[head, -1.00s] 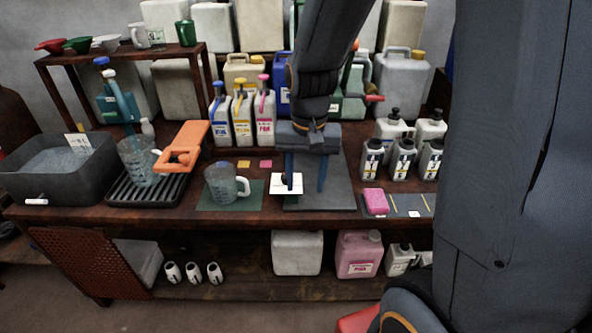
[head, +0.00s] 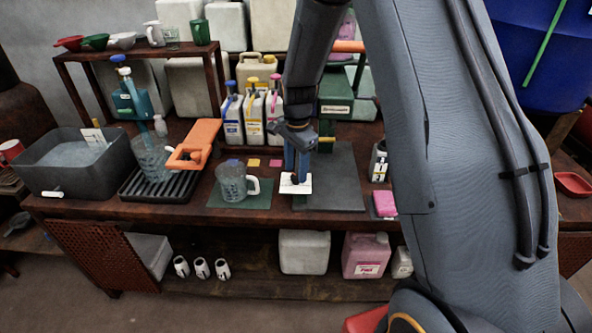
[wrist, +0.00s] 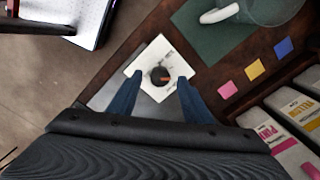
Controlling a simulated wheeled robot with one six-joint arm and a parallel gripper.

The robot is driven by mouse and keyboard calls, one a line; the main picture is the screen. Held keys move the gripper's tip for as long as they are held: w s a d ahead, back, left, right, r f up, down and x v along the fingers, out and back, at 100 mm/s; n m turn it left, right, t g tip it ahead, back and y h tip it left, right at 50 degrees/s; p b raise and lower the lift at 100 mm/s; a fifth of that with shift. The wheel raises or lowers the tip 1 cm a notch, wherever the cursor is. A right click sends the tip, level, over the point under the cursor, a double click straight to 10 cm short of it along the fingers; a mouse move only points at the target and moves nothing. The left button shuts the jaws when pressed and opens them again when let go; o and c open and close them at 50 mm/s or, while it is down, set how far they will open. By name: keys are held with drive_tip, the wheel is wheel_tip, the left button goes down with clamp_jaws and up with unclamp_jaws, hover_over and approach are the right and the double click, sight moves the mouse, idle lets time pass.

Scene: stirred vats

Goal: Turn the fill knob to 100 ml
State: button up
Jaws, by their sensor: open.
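The fill knob (wrist: 160,76) is a small dark round knob with an orange mark. It sits on a white dial plate (wrist: 146,57) with small print that I cannot read. In the wrist view my gripper (wrist: 160,82) is open, with one blue finger on each side of the knob; I cannot tell whether they touch it. In the head view my gripper (head: 297,178) points down over the white plate (head: 287,188) and its fingers largely hide the knob.
A clear measuring jug (head: 232,182) stands on a green mat (head: 216,203) left of the plate. An orange-handled tool (head: 194,143) lies on the left. A grey mat (head: 335,190) is right of the plate.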

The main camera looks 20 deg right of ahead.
drive_tip(key=shift+f, duration=0.75)
drive_tip(key=c, duration=1.1)
drive_tip(key=shift+o, duration=0.2)
drive_tip(key=shift+n, duration=2.4)
drive_tip(key=o, duration=1.1)
drive_tip(key=shift+c, duration=0.2)
drive_tip(key=shift+r, duration=0.1)
